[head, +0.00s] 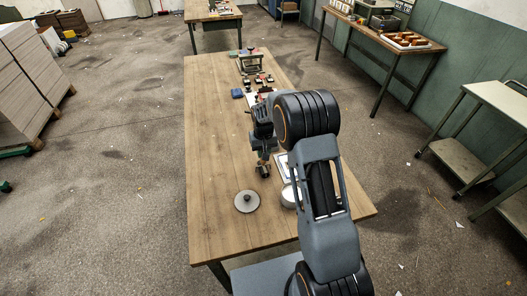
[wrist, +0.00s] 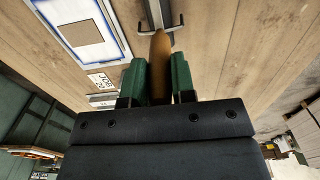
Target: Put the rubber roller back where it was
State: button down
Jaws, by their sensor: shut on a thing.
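My gripper (wrist: 158,78) is shut on the brown wooden handle (wrist: 160,50) of the rubber roller, held between its two green fingers. The roller's metal frame (wrist: 157,13) shows at the top edge of the wrist view; the rest of the roller is cut off there. In the head view my gripper (head: 264,155) points down over the middle of the wooden table (head: 215,140), and the dark roller end (head: 263,171) shows below it. I cannot tell whether the roller touches the table.
A round grey lid with a knob (head: 247,202) lies nearer on the table. A white container (head: 290,196) and a blue-edged white sheet (wrist: 112,22) are beside my arm. Small blocks and a rack (head: 251,64) stand farther back. The table's left side is clear.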

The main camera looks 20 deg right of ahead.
jog(key=shift+f, duration=0.2)
jog(key=c, duration=0.9)
grip_release()
jog(key=shift+c, duration=0.2)
jog(key=shift+r, duration=0.1)
notch_tip(320, 180, up, 12)
jog(key=shift+f+b, duration=0.25)
jog(key=shift+b, duration=0.5)
jog(key=s+r+t, duration=0.2)
jog(key=s+r, duration=0.3)
jog(key=s, duration=0.4)
jog(key=s+r+t, duration=0.1)
jog(key=s+r, duration=0.4)
jog(key=s, duration=0.3)
jog(key=s+f+t, duration=0.1)
jog(key=s+f, duration=0.1)
jog(key=s, duration=0.6)
jog(key=shift+s+f+t, duration=0.2)
jog(key=shift+s+t, duration=0.1)
jog(key=shift+s, duration=0.05)
